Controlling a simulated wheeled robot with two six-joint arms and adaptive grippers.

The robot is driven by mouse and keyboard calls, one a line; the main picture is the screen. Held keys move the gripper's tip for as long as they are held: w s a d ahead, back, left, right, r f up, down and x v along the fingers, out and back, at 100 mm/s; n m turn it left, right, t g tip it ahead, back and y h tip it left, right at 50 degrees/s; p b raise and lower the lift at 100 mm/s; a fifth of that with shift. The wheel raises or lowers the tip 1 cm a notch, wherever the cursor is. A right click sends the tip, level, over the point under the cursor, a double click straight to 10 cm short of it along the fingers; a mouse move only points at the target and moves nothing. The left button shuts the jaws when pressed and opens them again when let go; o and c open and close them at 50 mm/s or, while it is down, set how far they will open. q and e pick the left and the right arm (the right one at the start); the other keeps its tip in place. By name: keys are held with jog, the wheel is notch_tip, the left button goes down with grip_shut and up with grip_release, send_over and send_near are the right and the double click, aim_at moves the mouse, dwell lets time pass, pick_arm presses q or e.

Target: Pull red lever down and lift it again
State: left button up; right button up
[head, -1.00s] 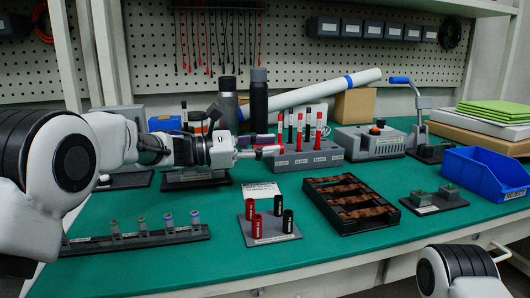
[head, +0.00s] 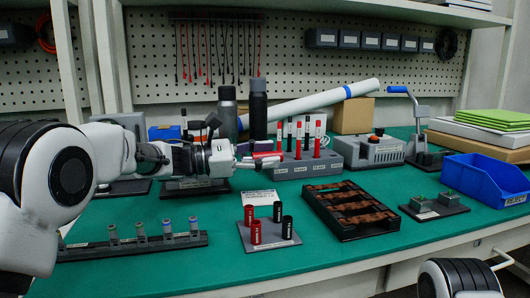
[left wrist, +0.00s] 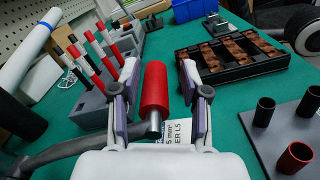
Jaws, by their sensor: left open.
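In the left wrist view, a red cylindrical grip (left wrist: 155,88) with a metal pin at its near end lies between the fingers of my left gripper (left wrist: 157,82). The fingers are apart, one on each side of the red grip, with gaps visible. A dark curved bar (left wrist: 70,150) runs in below from the left. In the head view, my left gripper (head: 256,160) is open over the back-middle of the bench, and its fingers largely hide the red grip. My right gripper is out of view.
A grey block (head: 290,171) with red and black rods stands just right of my left gripper. Dark bottles (head: 258,110) stand behind it. In front are a plate of red and black sleeves (head: 268,232) and a black tray (head: 352,232). A blue bin (head: 480,180) stands right.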

pick_arm(q)
jog(key=shift+a+f, duration=0.15)
jog(key=shift+f, duration=0.65)
jog(key=r+v, duration=0.1)
jog(key=v, duration=1.1)
jog(key=shift+r, duration=0.2)
jog(key=shift+r, duration=0.2)
